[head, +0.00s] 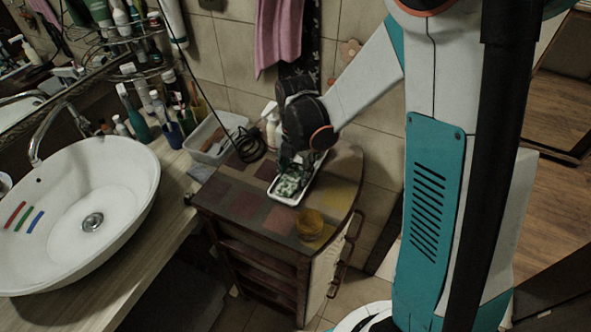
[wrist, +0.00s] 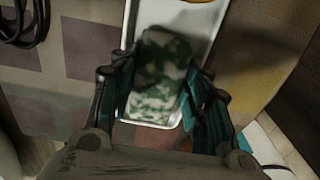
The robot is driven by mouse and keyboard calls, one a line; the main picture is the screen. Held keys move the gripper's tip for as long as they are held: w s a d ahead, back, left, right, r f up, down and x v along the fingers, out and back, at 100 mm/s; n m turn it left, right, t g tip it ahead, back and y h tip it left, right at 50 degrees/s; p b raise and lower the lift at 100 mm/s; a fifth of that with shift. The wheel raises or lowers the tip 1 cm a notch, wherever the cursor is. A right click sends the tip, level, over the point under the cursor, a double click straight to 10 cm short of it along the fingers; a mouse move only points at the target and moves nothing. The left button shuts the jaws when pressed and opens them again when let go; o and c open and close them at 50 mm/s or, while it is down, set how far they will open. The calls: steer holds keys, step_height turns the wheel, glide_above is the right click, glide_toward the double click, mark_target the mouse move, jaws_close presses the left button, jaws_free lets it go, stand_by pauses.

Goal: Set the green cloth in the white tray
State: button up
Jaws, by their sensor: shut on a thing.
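The green cloth (wrist: 159,75), patterned in green and white, is between the fingers of my gripper (wrist: 163,92) in the wrist view. My gripper is shut on it. The cloth is over the white tray (wrist: 190,22), towards the tray's near end; I cannot tell whether it touches the tray floor. In the head view the cloth (head: 289,183) shows inside the outline of the white tray (head: 284,201), just below my gripper (head: 292,162). The tray lies on the small cabinet's top. My fingers hide parts of the cloth's sides.
A white basin (head: 80,210) with three coloured strips is at left.

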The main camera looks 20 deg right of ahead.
mark_target(295, 171)
steer(key=shift+f, duration=0.15)
steer(key=o, duration=1)
steer(key=shift+c, duration=0.2)
step_height(295, 171, up, 12)
steer(key=p, duration=0.3)
steer(key=s+r+m+t, duration=0.3)
steer(key=s+r+m, duration=0.2)
steer(key=m, duration=0.8)
steer(key=s+d+r+m+t, duration=0.1)
steer(key=s+r+m+t, duration=0.3)
steer(key=s+m, duration=0.6)
steer(key=r+m, duration=0.1)
steer(key=m, duration=0.3)
steer(key=shift+s+r, duration=0.15)
steer(key=shift+r, duration=0.05)
